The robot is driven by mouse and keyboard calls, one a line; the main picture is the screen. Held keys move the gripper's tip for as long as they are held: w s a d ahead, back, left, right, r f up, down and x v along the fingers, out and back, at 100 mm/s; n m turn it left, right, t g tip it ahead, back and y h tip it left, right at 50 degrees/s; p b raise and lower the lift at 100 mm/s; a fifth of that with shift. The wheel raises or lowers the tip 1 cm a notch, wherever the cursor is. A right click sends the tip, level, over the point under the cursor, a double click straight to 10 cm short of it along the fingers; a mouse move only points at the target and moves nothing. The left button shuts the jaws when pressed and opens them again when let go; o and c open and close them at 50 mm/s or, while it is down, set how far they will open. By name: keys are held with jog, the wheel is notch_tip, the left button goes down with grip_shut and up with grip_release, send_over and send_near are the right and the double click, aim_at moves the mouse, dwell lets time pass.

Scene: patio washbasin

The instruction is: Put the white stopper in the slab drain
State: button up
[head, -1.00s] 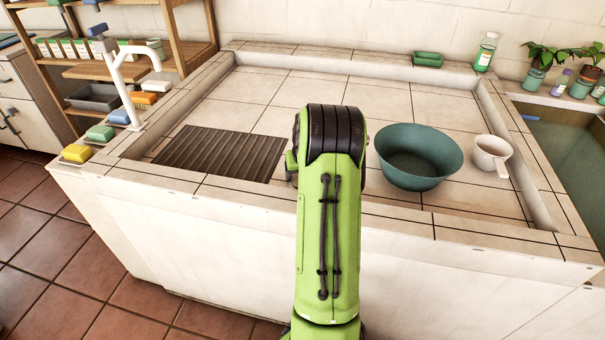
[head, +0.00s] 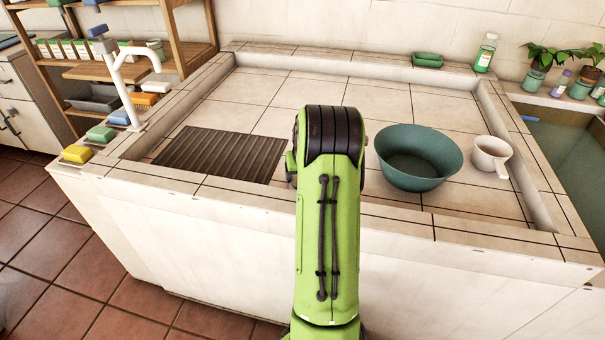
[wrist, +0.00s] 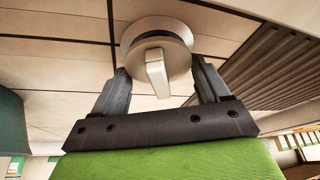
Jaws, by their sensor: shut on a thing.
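The white stopper (wrist: 176,58) shows in the wrist view as a pale disc with a pale tab standing out toward the camera. My gripper (wrist: 160,72) has its two dark fingers on either side of the disc, shut on it. Just beyond the stopper is a pale round rim (wrist: 150,24) with a dark band between, which looks like the slab drain. The stopper overlaps it; I cannot tell whether it touches or sits in it. In the head view my arm hides the gripper, stopper and drain.
On the tiled slab (head: 290,92), a ribbed drainboard (head: 220,153) lies left of my arm. A green basin (head: 419,158) and a white dipper (head: 491,155) stand to the right. A raised ledge runs around the slab, with a white tap (head: 127,85) at left.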

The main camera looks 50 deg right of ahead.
jog(key=shift+f+b, duration=0.4)
jog(key=shift+f, duration=0.25)
jog(key=o, duration=0.8)
jog(key=shift+o, duration=0.2)
jog(key=shift+r, duration=0.1)
jog(key=p+v, duration=0.5)
jog(key=v, duration=0.6)
jog(key=shift+p, duration=0.4)
jog(key=shift+w, duration=0.1)
